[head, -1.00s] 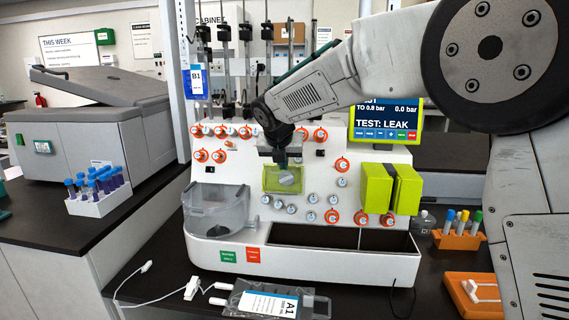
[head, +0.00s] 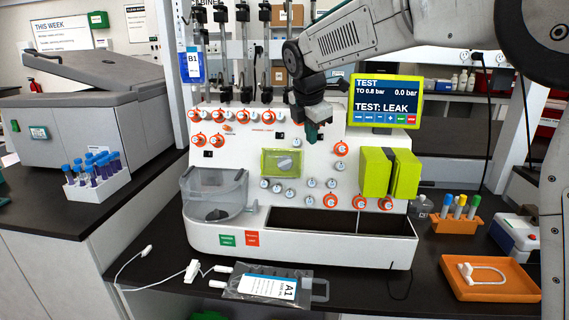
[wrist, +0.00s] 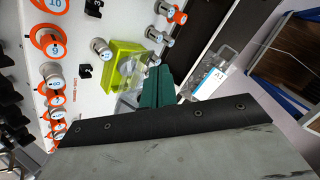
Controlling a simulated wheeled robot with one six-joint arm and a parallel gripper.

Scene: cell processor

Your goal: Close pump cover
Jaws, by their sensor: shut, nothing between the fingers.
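The pump cover (head: 288,172) is a lime-framed, see-through panel with a grey knob showing behind it, in the middle of the white processor (head: 240,170). It looks roughly flat against the front, but I cannot tell whether it is fully closed. The wrist view also shows the lime frame (wrist: 113,58), with clear material beside the fingers. My gripper (head: 311,134) has dark green fingers, shut and empty, above and to the right of the cover, apart from it in the head view. The fingers also show in the wrist view (wrist: 157,90).
Orange-ringed knobs (head: 341,149) and small grey knobs surround the cover. Two lime blocks (head: 377,172) stick out at right. A clear bowl (head: 214,192) sits at left. A screen (head: 385,101) reads TEST: LEAK. A labelled bag (head: 268,285) and an orange tray (head: 490,290) lie on the bench.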

